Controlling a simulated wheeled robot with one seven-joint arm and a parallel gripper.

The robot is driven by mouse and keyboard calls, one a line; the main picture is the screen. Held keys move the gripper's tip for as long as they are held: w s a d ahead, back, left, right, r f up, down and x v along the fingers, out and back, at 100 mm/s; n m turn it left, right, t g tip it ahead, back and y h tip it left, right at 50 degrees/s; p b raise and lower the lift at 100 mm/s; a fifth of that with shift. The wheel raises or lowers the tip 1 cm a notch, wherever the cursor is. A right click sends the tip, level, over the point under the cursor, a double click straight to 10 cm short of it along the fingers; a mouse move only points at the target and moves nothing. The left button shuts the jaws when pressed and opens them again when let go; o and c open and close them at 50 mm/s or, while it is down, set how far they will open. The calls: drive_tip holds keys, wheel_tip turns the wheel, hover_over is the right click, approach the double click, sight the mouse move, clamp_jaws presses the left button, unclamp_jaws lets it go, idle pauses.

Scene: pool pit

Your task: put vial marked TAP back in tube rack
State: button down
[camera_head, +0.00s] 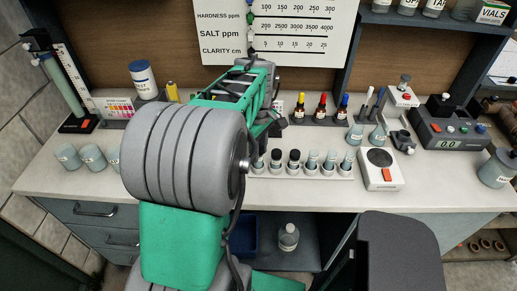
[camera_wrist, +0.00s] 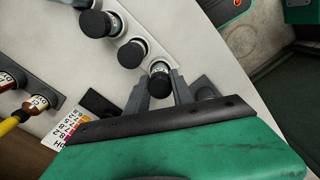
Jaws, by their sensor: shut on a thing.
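In the wrist view my gripper (camera_wrist: 162,84) has its two grey fingers on either side of a black-capped vial (camera_wrist: 159,78), shut on it. The vial is at the end of a row of black-capped vials. I look down on its cap, so its label is hidden and I cannot read TAP. I cannot tell whether its base is in the rack or above it. The white tube rack (camera_head: 301,172) lies near the counter's front edge in the head view, with black-capped and pale-capped vials in it. My arm hides the rack's left end and my gripper there.
A white device (camera_head: 380,170) stands right of the rack. Dropper bottles (camera_head: 321,108) stand behind it, and flasks (camera_head: 356,133) behind right. Pale beakers (camera_head: 92,157) stand at the left. A grey meter (camera_head: 447,125) is at the right. The wrist view shows a colour chart (camera_wrist: 66,132).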

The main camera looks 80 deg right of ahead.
drive_tip(key=shift+f+b, duration=0.45)
drive_tip(key=shift+f, duration=0.25)
idle(0.9)
drive_tip(key=c, duration=1)
unclamp_jaws()
wheel_tip(320, 180, up, 7)
drive_tip(key=p, duration=0.5)
drive_tip(key=shift+r, duration=0.1)
